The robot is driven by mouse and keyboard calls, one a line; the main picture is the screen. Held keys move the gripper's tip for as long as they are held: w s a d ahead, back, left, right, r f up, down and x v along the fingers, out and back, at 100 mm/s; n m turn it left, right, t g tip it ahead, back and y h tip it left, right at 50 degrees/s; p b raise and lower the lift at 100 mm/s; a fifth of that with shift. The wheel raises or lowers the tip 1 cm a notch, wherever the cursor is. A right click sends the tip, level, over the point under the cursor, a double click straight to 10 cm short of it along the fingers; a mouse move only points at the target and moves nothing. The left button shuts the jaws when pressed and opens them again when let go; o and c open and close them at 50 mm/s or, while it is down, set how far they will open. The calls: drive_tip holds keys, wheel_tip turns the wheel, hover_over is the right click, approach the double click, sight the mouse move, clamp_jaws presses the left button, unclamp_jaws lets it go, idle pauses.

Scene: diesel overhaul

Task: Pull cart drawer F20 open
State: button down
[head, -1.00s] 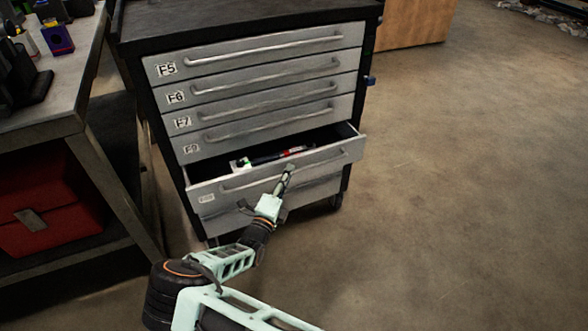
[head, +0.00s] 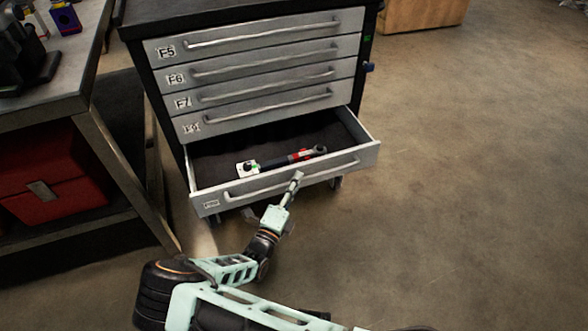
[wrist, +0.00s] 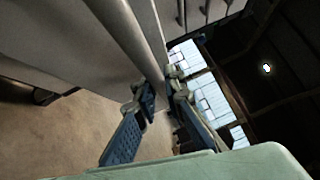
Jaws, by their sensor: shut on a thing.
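The grey-fronted tool cart (head: 255,85) stands at the upper middle of the head view, with labelled drawers one above another. A low drawer (head: 225,203) is pulled well out; its label is too small to read. Inside it lies a tool (head: 290,158) with red and black parts and a white end. My gripper (head: 296,180) is at the drawer's bar handle (head: 330,171), shut on it near the middle. In the wrist view the fingers (wrist: 160,98) close around the handle bar (wrist: 115,30). The drawers above are shut.
A workbench (head: 75,95) stands left of the cart, with a red toolbox (head: 50,170) on its lower shelf. A wooden box (head: 420,12) is behind at the upper right. The floor (head: 470,200) on the right is clear.

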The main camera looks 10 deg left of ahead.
drive_tip(key=s+d+p, duration=0.2)
drive_tip(key=s+d, duration=0.2)
drive_tip(key=s, duration=0.2)
drive_tip(key=shift+s, duration=0.2)
drive_tip(key=shift+d, duration=0.1)
drive_tip(key=c, duration=2.3)
unclamp_jaws()
drive_tip(key=v, duration=1.2)
